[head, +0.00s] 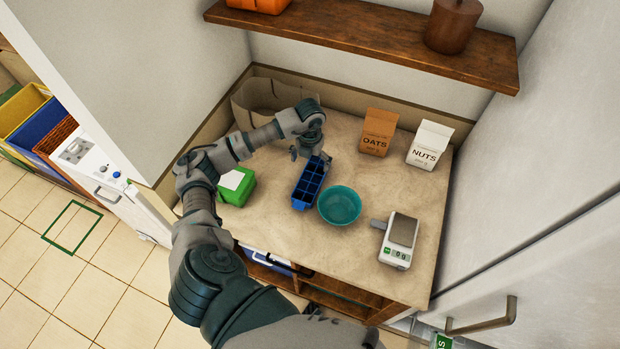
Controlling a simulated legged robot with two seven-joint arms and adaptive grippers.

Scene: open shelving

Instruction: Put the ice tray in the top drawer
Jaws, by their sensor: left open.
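The blue ice tray (309,185), with several compartments, lies on the beige counter, long side pointing toward me. My left gripper (308,155) is at the tray's far end, pointing down, with its jaws open. I cannot tell whether its fingers touch the tray. Below the counter's front edge is a wooden unit (345,300) with open spaces and a dark handle-like part. My arm hides part of this front, so I cannot tell how the top drawer stands. My right gripper is out of view.
A teal bowl (339,206) stands close to the tray's right side. A green box (236,187) is at left, beside my arm. A scale (398,240), an oats bag (378,132) and a nuts bag (429,145) are to the right. A wooden shelf (370,45) hangs above.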

